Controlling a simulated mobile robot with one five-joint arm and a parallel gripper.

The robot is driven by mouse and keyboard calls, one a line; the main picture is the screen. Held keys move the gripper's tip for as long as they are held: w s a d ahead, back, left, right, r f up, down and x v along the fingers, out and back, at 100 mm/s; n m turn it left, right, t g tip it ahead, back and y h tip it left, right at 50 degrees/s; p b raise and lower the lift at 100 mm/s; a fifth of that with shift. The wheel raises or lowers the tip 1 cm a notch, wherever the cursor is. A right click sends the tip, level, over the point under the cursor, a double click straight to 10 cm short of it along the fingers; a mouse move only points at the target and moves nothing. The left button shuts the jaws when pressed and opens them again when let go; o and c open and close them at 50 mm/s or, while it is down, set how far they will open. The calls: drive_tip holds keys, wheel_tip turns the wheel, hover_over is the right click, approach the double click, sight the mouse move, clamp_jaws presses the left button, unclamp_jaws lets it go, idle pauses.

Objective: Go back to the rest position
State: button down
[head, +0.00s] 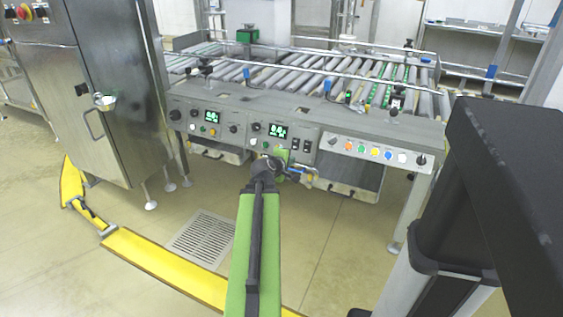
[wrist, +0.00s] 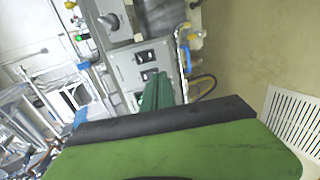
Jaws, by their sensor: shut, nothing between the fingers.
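My green and black arm reaches up the middle of the head view towards the front control panel of a roller conveyor. My gripper (head: 284,170) is small there, in front of the panel's lower edge, partly hidden behind my wrist. In the wrist view my gripper (wrist: 157,92) shows as a narrow green shape beyond my green and black arm part. It is shut and empty. Whether it touches the panel I cannot tell.
The conveyor's control panel (head: 235,130) has lit displays and a row of coloured buttons (head: 375,151). A steel cabinet (head: 105,90) stands at the left. A yellow floor strip (head: 165,265) and a floor grate (head: 203,238) lie in front. Open floor (head: 335,255) is right of my arm.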

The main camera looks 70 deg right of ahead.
drive_tip(key=shift+s+d, duration=0.15)
drive_tip(key=shift+s, duration=0.2)
